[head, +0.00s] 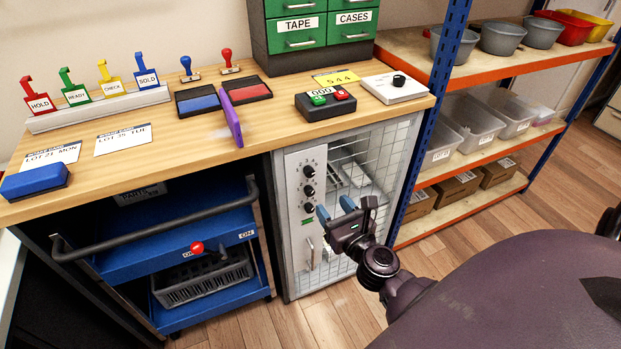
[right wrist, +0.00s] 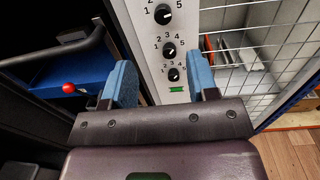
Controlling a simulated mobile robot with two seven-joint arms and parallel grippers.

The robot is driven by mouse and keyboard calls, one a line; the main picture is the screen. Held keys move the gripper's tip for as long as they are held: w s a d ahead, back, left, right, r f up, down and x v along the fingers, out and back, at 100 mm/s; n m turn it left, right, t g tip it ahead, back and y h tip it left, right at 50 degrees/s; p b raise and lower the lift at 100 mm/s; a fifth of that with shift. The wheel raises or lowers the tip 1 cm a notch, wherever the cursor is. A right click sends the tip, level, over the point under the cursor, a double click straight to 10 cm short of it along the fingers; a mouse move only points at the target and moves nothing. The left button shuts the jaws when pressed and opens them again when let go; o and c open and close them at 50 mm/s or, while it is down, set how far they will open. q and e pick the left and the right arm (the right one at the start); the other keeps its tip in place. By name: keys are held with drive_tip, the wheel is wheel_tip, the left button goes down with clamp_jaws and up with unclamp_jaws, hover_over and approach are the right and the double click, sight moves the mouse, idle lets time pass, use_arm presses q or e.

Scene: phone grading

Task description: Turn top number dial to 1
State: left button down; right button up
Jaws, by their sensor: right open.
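A light grey panel (head: 296,222) on the wire-mesh cabinet carries a column of three black number dials. The top dial (head: 309,171) is also at the upper edge of the right wrist view (right wrist: 162,14), with numbers around it; its exact setting is too small to read surely. The middle dial (right wrist: 168,49) and bottom dial (right wrist: 173,74) are below it. My right gripper (head: 335,208) has blue fingers, spread apart and empty. It is in front of the cabinet, lower than the top dial and apart from it. In the right wrist view its fingers (right wrist: 162,68) flank the panel's lower dials. My left gripper is not in view.
A wooden bench top (head: 260,118) overhangs the panel. Left of the cabinet is a blue cart (head: 150,258) with a dark handle bar (head: 155,218). A blue-post shelf (head: 470,163) stands to the right. A green light (right wrist: 177,89) and a metal handle (head: 310,252) are below the dials.

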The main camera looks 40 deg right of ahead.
sight(311, 175)
drive_tip(key=shift+m, duration=0.7)
drive_tip(key=w+d, duration=0.1)
drive_tip(key=w, duration=0.6)
drive_tip(key=w+d, duration=0.1)
drive_tip(key=w, duration=0.3)
drive_tip(key=shift+d, duration=0.3)
drive_tip(key=c, duration=0.9)
